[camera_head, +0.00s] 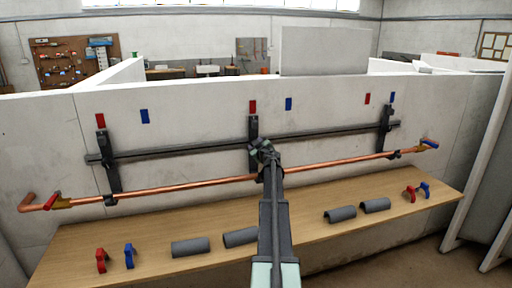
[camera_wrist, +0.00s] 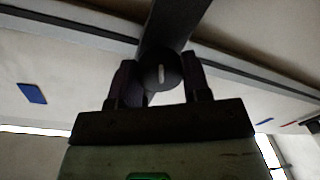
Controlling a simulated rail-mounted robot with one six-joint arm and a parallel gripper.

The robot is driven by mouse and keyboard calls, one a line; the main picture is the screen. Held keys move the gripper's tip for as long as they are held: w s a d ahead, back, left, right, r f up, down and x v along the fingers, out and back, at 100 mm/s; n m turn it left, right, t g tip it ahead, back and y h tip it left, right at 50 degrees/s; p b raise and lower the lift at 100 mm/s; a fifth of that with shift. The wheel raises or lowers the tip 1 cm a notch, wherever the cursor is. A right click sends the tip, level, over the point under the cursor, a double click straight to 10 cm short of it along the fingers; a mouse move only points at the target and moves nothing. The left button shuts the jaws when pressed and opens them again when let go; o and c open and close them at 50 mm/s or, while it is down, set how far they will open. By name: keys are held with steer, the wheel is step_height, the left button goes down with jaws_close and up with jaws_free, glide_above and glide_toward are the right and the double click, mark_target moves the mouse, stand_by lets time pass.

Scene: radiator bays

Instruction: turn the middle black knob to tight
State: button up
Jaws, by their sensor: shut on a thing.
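The middle black knob (camera_wrist: 160,76) is round and dark, with a pale line that runs nearly upright in the wrist view. My gripper (camera_wrist: 159,68) has one finger on each side of it and is shut on it. In the head view my gripper (camera_head: 264,150) reaches the middle dark bracket (camera_head: 253,128) on the wall and hides most of the knob there. A red tag (camera_head: 252,106) and a blue tag (camera_head: 288,104) are on the wall near this bracket.
A grey rail (camera_head: 190,151) and a copper pipe (camera_head: 180,188) run across the wall, with dark brackets left (camera_head: 111,178) and right (camera_head: 384,128). The wooden bench (camera_head: 300,227) below holds grey half-shells (camera_head: 190,246) and red and blue clips (camera_head: 101,260).

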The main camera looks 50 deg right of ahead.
stand_by(0.5)
steer(key=o, duration=0.9)
steer(key=shift+s, duration=0.1)
steer(key=v, duration=1)
steer(key=shift+s+a, duration=0.2)
steer(key=shift+s, duration=0.1)
